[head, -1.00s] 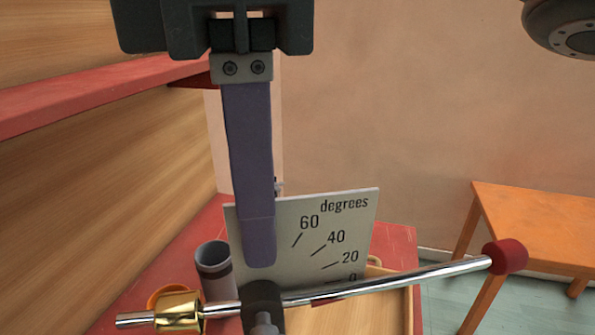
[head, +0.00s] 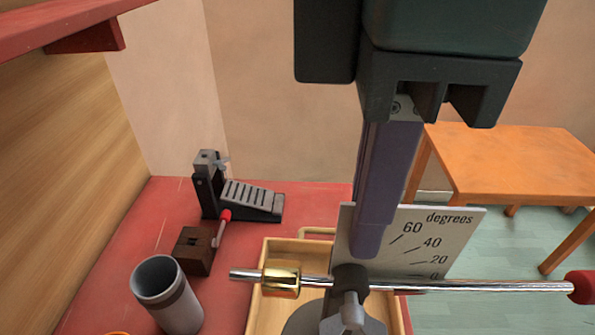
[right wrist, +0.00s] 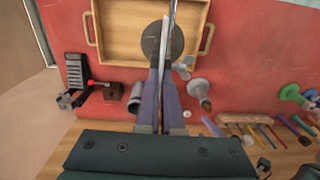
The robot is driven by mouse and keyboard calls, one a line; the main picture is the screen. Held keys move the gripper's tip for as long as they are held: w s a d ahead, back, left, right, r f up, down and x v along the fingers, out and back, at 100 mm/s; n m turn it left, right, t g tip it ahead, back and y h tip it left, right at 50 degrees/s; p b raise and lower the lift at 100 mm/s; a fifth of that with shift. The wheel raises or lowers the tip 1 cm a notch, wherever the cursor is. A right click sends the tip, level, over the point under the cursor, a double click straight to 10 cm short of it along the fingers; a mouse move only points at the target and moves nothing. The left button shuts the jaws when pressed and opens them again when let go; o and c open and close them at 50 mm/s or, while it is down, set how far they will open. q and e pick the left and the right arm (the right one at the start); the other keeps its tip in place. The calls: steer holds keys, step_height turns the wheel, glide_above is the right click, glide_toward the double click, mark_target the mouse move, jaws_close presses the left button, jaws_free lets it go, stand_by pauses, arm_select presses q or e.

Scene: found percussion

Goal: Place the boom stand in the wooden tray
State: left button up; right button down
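The boom stand has a chrome rod (head: 450,286) with a red tip, a gold weight (head: 281,279), a white degrees plate (head: 440,243) and a dark round base (head: 300,322). My right gripper (head: 368,248) points down at the stand beside the plate. In the right wrist view its fingers (right wrist: 166,100) are closed around the stand's thin upright part, and the round base (right wrist: 153,40) overlaps the tray's near rim. The wooden tray (head: 262,290) is on the red surface, partly hidden behind the stand. I cannot tell whether the base touches it. My left gripper is not in view.
A grey cup (head: 168,295), a wooden block with a red handle (head: 194,250) and a black pedal (head: 240,198) stand left of the tray. In the right wrist view, bells (right wrist: 198,88) and coloured mallets (right wrist: 265,130) lie to the right. An orange table (head: 510,165) stands behind.

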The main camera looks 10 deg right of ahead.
step_height(320, 180, down, 15)
steer(key=shift+r+b, duration=0.2)
steer(key=shift+b, duration=0.2)
steer(key=shift+f, duration=0.1)
steer(key=c, duration=1.1)
jaws_free()
steer(key=shift+o, duration=0.2)
